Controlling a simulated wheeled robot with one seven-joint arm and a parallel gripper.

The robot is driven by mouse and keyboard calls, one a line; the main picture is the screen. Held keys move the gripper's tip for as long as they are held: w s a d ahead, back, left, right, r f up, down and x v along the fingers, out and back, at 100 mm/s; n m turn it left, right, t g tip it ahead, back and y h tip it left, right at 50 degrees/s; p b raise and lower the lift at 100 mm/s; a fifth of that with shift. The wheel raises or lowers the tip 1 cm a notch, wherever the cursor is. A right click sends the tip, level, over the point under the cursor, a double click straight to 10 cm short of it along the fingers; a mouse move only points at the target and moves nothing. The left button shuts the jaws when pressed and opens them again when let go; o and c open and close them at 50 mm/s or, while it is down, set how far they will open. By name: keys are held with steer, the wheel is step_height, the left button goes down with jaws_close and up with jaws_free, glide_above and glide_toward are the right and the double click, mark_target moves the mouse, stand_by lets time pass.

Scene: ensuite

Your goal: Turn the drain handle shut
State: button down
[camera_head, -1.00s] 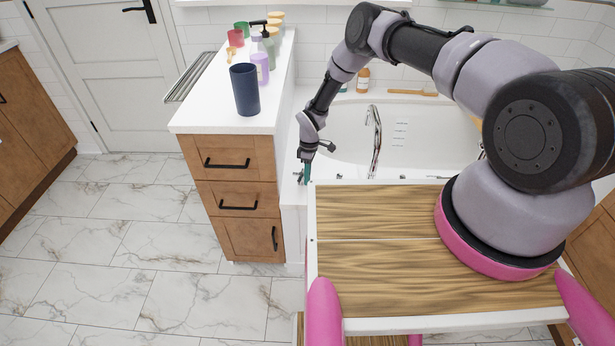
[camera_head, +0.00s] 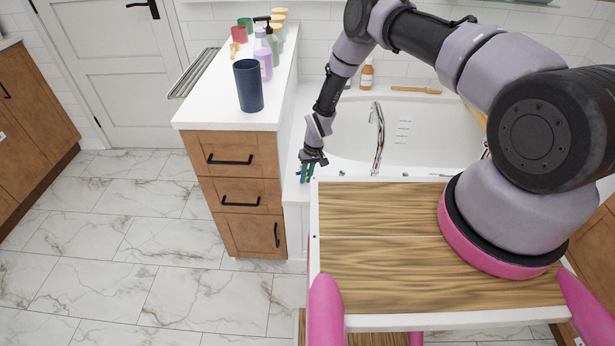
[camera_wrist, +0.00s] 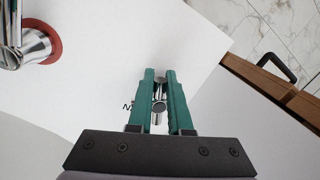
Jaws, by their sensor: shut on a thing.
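The drain handle (camera_wrist: 159,107) is a small chrome fitting on the white tub rim (camera_wrist: 95,80), and it shows between the fingers in the wrist view. My gripper (camera_wrist: 160,76) has two green fingers, one on each side of the handle, shut on it. In the head view my gripper (camera_head: 307,174) points down at the tub's front left corner, beside the wooden cabinet. The handle is too small and covered to make out there. Some dark lettering lies on the rim just left of the fingers in the wrist view.
The chrome tub faucet (camera_head: 377,140) stands right of my gripper; its base with a red ring (camera_wrist: 40,42) shows in the wrist view. The wooden cabinet (camera_head: 238,195) stands close on the left, with a dark blue cup (camera_head: 249,86) and bottles on top. Marble floor lies free at left.

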steer(key=m, duration=0.2)
steer(key=a+m, duration=0.1)
steer(key=m, duration=0.1)
steer(key=shift+m+t, duration=0.3)
steer(key=shift+t, duration=0.1)
stand_by(0.4)
steer(key=c, duration=0.9)
jaws_free()
steer(key=shift+o, duration=0.2)
steer(key=shift+r, duration=0.1)
step_height(320, 180, up, 10)
steer(key=d, duration=0.2)
steer(key=shift+r, duration=0.2)
steer(key=shift+s, duration=0.1)
